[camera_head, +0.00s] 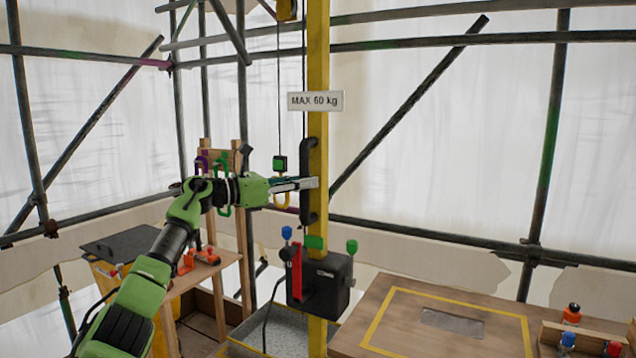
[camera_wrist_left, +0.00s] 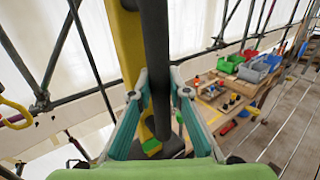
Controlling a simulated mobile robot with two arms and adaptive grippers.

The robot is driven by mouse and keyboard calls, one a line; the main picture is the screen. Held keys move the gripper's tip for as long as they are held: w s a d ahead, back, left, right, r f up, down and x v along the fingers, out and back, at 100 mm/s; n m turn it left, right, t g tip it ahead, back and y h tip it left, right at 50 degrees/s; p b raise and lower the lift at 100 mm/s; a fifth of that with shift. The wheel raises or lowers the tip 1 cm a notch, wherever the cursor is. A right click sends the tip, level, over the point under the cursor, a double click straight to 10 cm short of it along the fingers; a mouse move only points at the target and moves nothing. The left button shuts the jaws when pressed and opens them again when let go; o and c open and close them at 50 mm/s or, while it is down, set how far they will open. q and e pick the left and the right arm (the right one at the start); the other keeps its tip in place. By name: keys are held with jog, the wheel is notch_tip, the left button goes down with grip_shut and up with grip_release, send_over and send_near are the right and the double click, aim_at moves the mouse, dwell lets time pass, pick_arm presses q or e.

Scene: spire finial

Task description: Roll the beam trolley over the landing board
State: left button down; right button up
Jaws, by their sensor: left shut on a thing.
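My left gripper (camera_head: 308,183) is shut on the black upright handle (camera_head: 308,153) on the yellow post (camera_head: 318,60). In the left wrist view the fingers (camera_wrist_left: 160,88) close on both sides of the black bar (camera_wrist_left: 154,35). A yellow block (camera_head: 287,9), perhaps the beam trolley, is cut off by the top edge. A cable runs from there to a green hook block (camera_head: 280,164) with a yellow hook, partly behind my gripper. The landing board, apparently the wooden top with a yellow outline (camera_head: 487,308), is at lower right. My right gripper is not in view.
A black control box (camera_head: 332,290) with a red lever (camera_head: 297,272) sits low on the post. A small wooden stand (camera_head: 230,256) is behind my arm. Scaffold tubes (camera_head: 545,130) surround the place. The left wrist view shows coloured bins (camera_wrist_left: 258,68) on a bench.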

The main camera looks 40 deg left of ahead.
pick_arm(q)
jog(key=shift+a+r, duration=0.2)
jog(key=c, duration=2)
grip_release()
jog(key=shift+o, duration=0.5)
jog(key=shift+s+a+f, duration=0.1)
jog(key=shift+a+f, duration=0.05)
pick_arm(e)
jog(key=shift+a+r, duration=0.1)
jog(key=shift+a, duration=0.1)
